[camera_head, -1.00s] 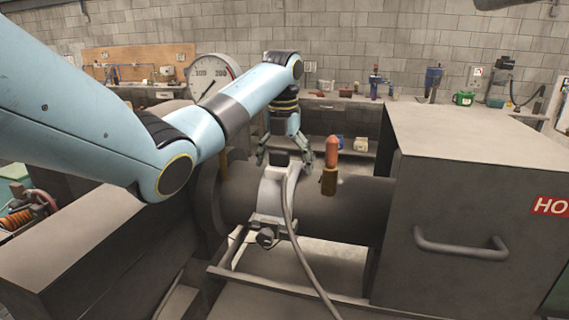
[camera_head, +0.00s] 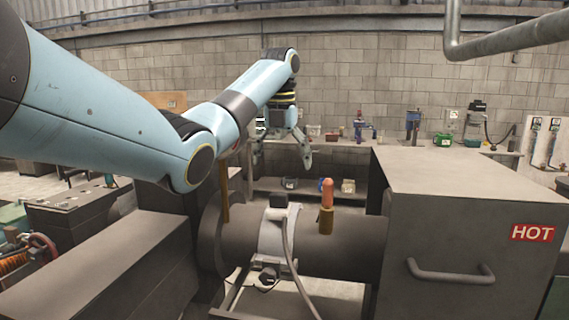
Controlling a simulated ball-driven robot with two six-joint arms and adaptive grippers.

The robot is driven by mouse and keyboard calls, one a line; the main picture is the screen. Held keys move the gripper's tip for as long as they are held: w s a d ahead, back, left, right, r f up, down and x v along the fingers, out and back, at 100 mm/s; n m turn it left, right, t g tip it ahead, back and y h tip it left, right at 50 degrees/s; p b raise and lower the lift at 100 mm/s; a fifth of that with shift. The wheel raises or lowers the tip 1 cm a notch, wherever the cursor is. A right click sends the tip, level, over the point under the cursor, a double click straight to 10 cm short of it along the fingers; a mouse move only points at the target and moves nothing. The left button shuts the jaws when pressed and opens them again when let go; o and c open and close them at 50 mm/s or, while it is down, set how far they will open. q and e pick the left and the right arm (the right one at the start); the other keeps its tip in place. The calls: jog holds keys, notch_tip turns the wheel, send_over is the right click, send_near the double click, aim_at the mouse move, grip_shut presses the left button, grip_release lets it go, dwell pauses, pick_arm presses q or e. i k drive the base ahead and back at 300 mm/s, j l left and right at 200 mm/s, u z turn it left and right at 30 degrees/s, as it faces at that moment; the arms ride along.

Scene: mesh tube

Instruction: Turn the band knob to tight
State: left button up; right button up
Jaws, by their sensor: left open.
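A dark horizontal tube (camera_head: 340,248) carries a light grey band (camera_head: 277,240) around its middle. A small black block (camera_head: 279,201) sits on top of the band, and a dark round fitting (camera_head: 268,274) sits low on its front. I cannot tell for sure which of these is the knob, nor read a tight mark. My left gripper (camera_head: 281,155) is open and empty, pointing down above the black block and apart from it. My right gripper is not in view.
An orange-tipped brass fitting (camera_head: 327,207) stands on the tube just right of the band. A grey cable (camera_head: 300,280) hangs from the band. A large box (camera_head: 450,240) with a handle and a HOT label (camera_head: 532,232) closes off the right. A workbench (camera_head: 430,157) stands behind.

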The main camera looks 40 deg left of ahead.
aim_at(268, 276)
jog(key=k+l, duration=0.35)
jog(key=l, duration=0.15)
jog(key=k+l, duration=0.75)
jog(key=l, duration=0.25)
